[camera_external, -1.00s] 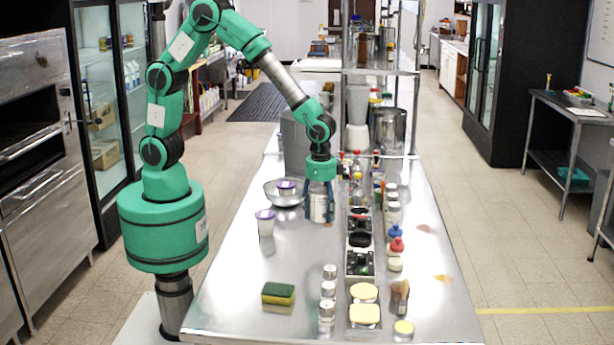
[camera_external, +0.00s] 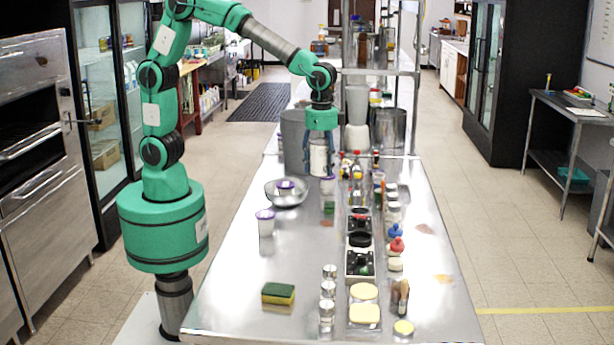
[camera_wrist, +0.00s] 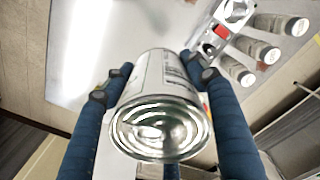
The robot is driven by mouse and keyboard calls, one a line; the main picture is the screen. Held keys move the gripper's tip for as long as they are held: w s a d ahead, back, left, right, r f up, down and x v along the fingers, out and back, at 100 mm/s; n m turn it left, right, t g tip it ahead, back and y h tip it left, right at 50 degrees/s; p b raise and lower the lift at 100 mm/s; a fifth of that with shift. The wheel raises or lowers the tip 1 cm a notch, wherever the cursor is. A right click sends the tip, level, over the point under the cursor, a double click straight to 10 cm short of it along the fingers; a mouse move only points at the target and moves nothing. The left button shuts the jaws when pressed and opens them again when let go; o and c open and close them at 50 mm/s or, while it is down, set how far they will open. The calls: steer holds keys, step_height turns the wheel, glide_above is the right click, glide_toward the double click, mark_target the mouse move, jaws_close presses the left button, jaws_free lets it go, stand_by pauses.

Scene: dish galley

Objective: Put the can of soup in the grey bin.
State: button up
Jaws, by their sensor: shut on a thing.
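My gripper (camera_external: 321,168) is shut on the can of soup (camera_external: 318,160), a pale-labelled can held upright above the steel counter. In the wrist view the can (camera_wrist: 160,122) shows its ridged metal end between the blue fingers of my gripper (camera_wrist: 155,85). The grey bin (camera_external: 294,142) appears to be the tall grey container just left of and behind the can. Its inside cannot be seen.
A metal bowl (camera_external: 285,197) with a purple-lidded cup in it sits below and left. Another purple-lidded cup (camera_external: 265,224) and a sponge (camera_external: 278,293) are nearer. Bottles and a black-and-white rack (camera_external: 350,262) line the right. The counter's left front is mostly clear.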

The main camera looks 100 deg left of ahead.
step_height(320, 180, up, 2)
steer(key=shift+r, duration=0.25)
steer(key=w+a+n+p, duration=0.1)
steer(key=w+a+n, duration=0.1)
steer(key=a, duration=1.6)
steer(key=w+a+n, duration=0.2)
steer(key=a, duration=1.5)
steer(key=s+a+n, duration=0.1)
steer(key=s+a, duration=0.4)
steer(key=a, duration=0.6)
steer(key=s+a+n+p, duration=0.1)
steer(key=s+a, duration=0.5)
steer(key=a, duration=0.6)
steer(key=s+a+n, duration=0.1)
steer(key=s+a, duration=0.4)
steer(key=a, duration=0.6)
step_height(320, 180, down, 18)
steer(key=shift+f, duration=0.15)
steer(key=shift+f+b, duration=0.3)
steer(key=shift+f, duration=2.15)
